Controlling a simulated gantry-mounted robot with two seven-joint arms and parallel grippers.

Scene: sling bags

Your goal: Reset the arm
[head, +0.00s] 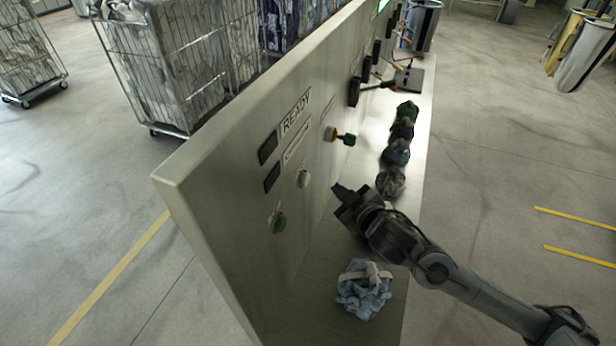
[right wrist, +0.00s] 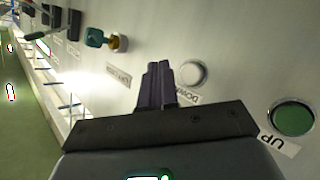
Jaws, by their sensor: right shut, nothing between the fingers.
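My right gripper (head: 341,192) is in the middle of the head view, its arm coming in from the lower right. Its fingers are shut with nothing between them and point toward the upright control panel (head: 230,190). In the right wrist view the shut fingers (right wrist: 160,70) are in front of the panel, near a white round button (right wrist: 193,74) labelled DOWN. A green round button (right wrist: 293,116) labelled UP is to their right. I cannot tell the exact gap to the panel. My left gripper is not in view.
A blue cloth bundle with a light strap (head: 363,290) lies on the ledge below my right arm. Several dark bundles (head: 395,153) stand in a row farther along the ledge. Wire carts (head: 185,60) stand behind the panel.

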